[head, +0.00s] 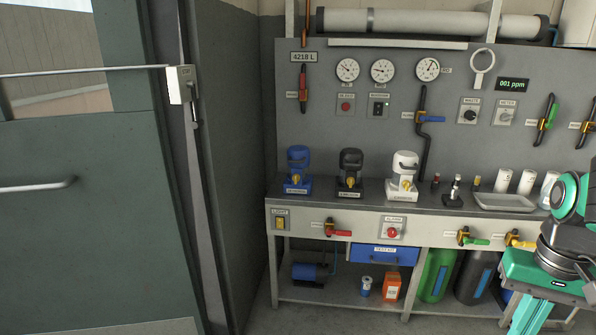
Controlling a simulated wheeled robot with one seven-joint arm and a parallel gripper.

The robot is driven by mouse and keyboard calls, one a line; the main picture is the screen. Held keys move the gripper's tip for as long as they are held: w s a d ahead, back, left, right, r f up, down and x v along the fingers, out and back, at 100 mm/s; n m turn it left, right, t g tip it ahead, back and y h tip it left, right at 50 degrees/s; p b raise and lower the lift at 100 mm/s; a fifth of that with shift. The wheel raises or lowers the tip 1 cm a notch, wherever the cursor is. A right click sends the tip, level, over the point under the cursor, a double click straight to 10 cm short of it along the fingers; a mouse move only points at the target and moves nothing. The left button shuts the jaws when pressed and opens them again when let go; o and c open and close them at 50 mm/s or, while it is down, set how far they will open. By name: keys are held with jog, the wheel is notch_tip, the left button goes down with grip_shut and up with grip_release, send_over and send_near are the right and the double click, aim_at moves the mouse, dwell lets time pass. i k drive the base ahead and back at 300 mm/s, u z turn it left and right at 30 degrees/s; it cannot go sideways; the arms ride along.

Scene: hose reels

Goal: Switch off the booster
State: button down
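A small grey switch plate with a black rocker (378,108) is on the upper grey panel, below the middle round gauge. A small green mark shows on the rocker. The label above it seems to read "BOOSTER" but is too small to be sure. Which way the rocker is pressed cannot be told. Part of my arm, teal and dark grey, shows at the right edge, well away from the switch. My gripper's fingers are not seen.
A red button (346,106) sits left of the rocker, and a black knob (470,115) to the right. Blue, black and white pump-like units stand on the bench (335,200) below. A lower shelf holds bottles and a blue drum (309,271). A green door (85,220) stands at left.

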aim_at(378, 106)
jog(key=z, duration=0.15)
jog(key=i, duration=1.45)
jog(key=z, duration=0.2)
